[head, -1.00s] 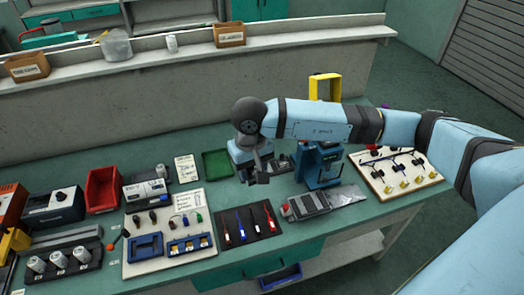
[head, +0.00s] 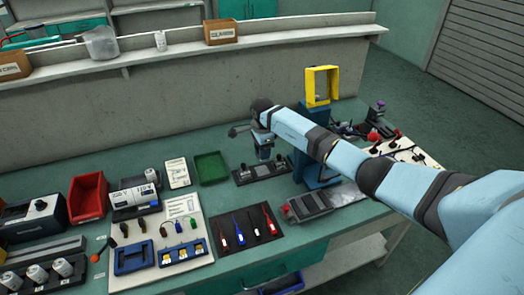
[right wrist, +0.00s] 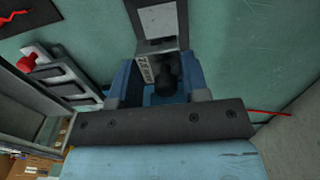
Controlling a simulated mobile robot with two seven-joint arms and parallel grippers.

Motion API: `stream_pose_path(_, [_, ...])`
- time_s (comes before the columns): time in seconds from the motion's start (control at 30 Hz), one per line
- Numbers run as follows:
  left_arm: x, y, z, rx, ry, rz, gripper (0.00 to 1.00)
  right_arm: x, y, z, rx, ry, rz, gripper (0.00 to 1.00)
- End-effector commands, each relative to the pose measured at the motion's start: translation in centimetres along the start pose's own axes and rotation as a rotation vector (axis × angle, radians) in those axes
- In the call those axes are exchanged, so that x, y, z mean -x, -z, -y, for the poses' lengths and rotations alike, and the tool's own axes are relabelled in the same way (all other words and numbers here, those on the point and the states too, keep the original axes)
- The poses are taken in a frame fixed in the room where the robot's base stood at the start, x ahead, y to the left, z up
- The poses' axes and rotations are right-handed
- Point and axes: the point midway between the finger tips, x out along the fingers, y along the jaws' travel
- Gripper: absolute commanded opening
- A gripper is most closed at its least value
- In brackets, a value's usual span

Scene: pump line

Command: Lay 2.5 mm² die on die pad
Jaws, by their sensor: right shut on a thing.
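My right gripper (head: 264,153) points down over the bench, left of the blue press (head: 316,168). It is shut on a small block, the 2.5 mm² die (right wrist: 147,70), whose partly legible label shows between the blue jaw parts in the right wrist view; a black round part covers some of it. A dark low plate (head: 248,183) with grey blocks on it, apparently the die pad, lies just below and in front of the gripper. I cannot tell whether the die touches it. My left gripper is out of view.
A green tray (head: 211,168) lies left of the gripper. A low wall closes the back.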

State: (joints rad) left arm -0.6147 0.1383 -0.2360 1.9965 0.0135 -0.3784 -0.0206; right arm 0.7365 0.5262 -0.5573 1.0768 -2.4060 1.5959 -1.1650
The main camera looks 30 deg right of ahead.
Motion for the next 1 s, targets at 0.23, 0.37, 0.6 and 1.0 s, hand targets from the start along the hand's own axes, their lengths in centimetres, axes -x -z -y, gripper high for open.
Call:
stream_pose_path(0.23, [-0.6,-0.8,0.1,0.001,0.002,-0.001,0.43,-1.8,-0.1,0.0,0.003,0.0,0.002,0.1])
stream_pose_path(0.37, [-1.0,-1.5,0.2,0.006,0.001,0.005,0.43,-3.0,-0.1,0.0,0.003,0.0,0.001,0.1])
stream_pose_path(0.6, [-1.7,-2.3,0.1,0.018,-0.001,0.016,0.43,-4.8,0.0,0.0,0.005,0.001,-0.002,0.1])
stream_pose_path(1.0, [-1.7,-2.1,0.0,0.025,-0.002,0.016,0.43,-5.0,0.0,0.0,0.005,0.001,0.0,0.1])
